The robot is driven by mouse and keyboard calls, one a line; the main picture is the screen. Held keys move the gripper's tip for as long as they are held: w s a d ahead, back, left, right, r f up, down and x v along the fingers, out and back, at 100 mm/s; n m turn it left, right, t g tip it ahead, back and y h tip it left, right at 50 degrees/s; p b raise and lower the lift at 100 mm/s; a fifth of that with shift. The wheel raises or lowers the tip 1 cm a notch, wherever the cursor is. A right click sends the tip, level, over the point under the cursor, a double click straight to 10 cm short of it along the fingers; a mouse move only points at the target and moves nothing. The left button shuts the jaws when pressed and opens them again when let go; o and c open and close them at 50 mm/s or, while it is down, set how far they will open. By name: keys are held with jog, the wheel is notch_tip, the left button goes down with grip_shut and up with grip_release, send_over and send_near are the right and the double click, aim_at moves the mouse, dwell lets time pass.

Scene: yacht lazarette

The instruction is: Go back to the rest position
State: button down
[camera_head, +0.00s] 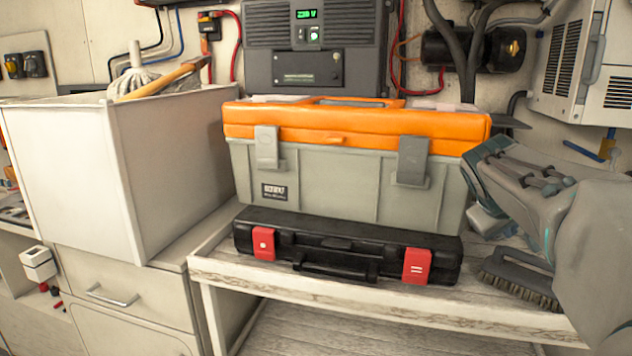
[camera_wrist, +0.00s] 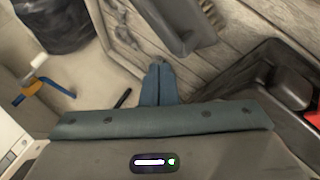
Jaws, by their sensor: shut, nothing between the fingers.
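My gripper (camera_wrist: 159,70) shows in the wrist view with its two blue-grey fingers shut together and nothing between them. It hangs over the edge of the wooden bench top (camera_wrist: 225,65), with the floor visible beyond on the left. In the head view my arm comes in from the right, beside the grey toolbox with an orange lid (camera_head: 345,170). The fingertips are hard to make out there.
A white bin (camera_head: 75,180) holds a mop. A white louvred unit (camera_head: 580,65) hangs at upper right.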

jog(key=s+a+f+m+g+y+p, duration=0.1)
jog(key=s+a+y+p, duration=0.6)
jog(key=s+a+p, duration=0.8)
jog(key=s+a+f+g, duration=0.1)
jog(key=s+a, duration=0.2)
jog(key=a, duration=0.3)
jog(key=shift+s+a+m+g+p, duration=0.15)
jog(key=shift+a+m+g+p, duration=0.2)
jog(key=shift+a+m+g, duration=0.05)
jog(key=shift+s+d, duration=0.1)
jog(key=shift+s, duration=0.05)
